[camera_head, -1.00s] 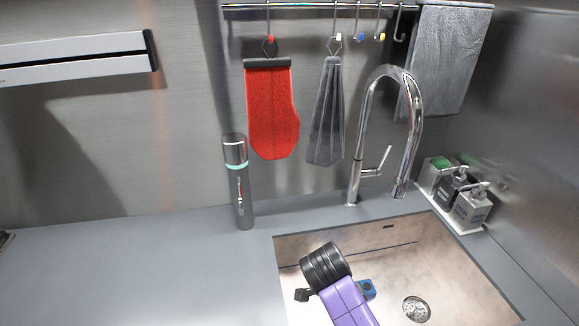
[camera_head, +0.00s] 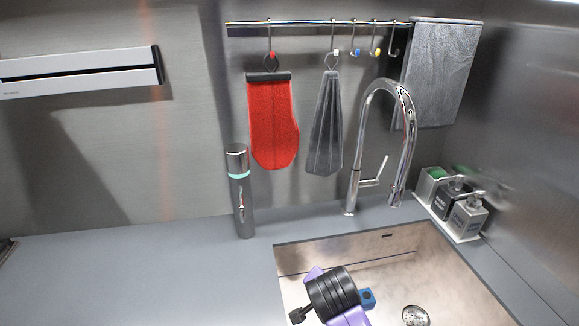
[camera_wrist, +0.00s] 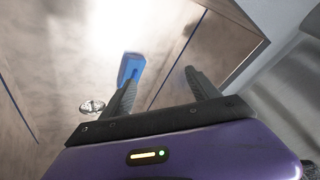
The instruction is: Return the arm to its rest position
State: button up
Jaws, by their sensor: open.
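My arm, with a purple link and a black ribbed joint (camera_head: 333,292), reaches over the sink (camera_head: 290,258) at the bottom of the head view. My gripper (camera_wrist: 160,78) shows in the wrist view with its two dark fingers apart and nothing between them. A blue block-like object (camera_wrist: 131,68) is beyond the left fingertip, in the sink. The blue object also shows in the head view (camera_head: 367,298), beside the black joint and partly hidden by it. The fingers cannot be made out in the head view.
A tall chrome faucet (camera_head: 408,110) stands behind the sink. A grey bottle (camera_head: 240,205) stands on the counter (camera_head: 130,270) left of it. Soap dispensers (camera_head: 466,215) stand at the right. A red mitt (camera_head: 272,125) and grey cloths hang from a rail. The left counter is mostly clear.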

jog(key=s+a+r+n+t+y+p, duration=0.25)
jog(key=s+r+n+t+y, duration=0.2)
jog(key=s+r+t, duration=0.4)
jog(key=s+d+r+n+h+p, duration=0.1)
jog(key=s+d+r, duration=0.2)
jog(key=s, duration=0.8)
jog(key=s+d+r+n+h+p, duration=0.1)
jog(key=s+d, duration=0.5)
jog(key=s, duration=0.6)
jog(key=s+d+r+n+h+p, duration=0.1)
jog(key=s+d+r, duration=0.3)
jog(key=s, duration=0.8)
jog(key=shift+d+r+n, duration=0.15)
jog(key=shift+r+n, duration=0.5)
jog(key=shift+r, duration=0.3)
